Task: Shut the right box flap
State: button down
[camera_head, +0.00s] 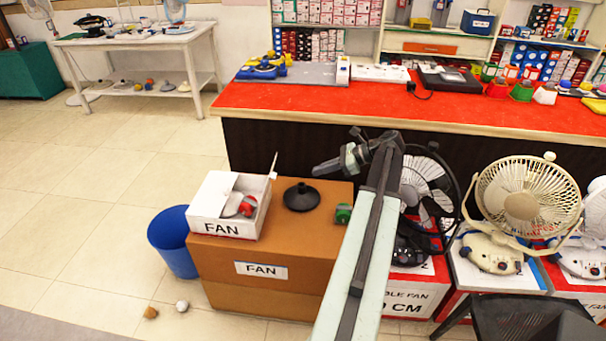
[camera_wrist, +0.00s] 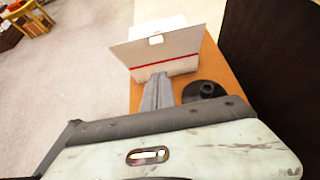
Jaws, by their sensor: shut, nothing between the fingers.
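A white box (camera_head: 225,207) labelled FAN sits on a brown carton. Its right flap (camera_head: 273,166) stands up at the right edge, seen nearly edge-on. A red item (camera_head: 248,205) shows inside the open part. In the wrist view the raised flap (camera_wrist: 158,48) is a broad pale panel with a red line along its lower edge, hiding most of the interior. My gripper (camera_head: 318,169) is shut and empty, to the right of the flap in the head view. In the wrist view the gripper (camera_wrist: 160,77) points at the box side below the flap; I cannot tell whether it touches.
A black cone-shaped object (camera_head: 301,197) and a green item (camera_head: 343,213) sit on the brown carton (camera_head: 258,292) beside the box. A red-topped counter (camera_head: 300,97) runs behind. A blue bin (camera_head: 174,243) stands left; fans (camera_head: 522,196) stand right. Floor at left is mostly clear.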

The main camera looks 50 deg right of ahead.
jog(key=w+r+b+x, duration=0.1)
jog(key=r+b+x, duration=0.1)
jog(key=x, duration=1)
jog(key=shift+a+r+b, duration=0.2)
jog(key=shift+a+b, duration=0.2)
jog(key=shift+b, duration=0.1)
jog(key=shift+w, duration=0.1)
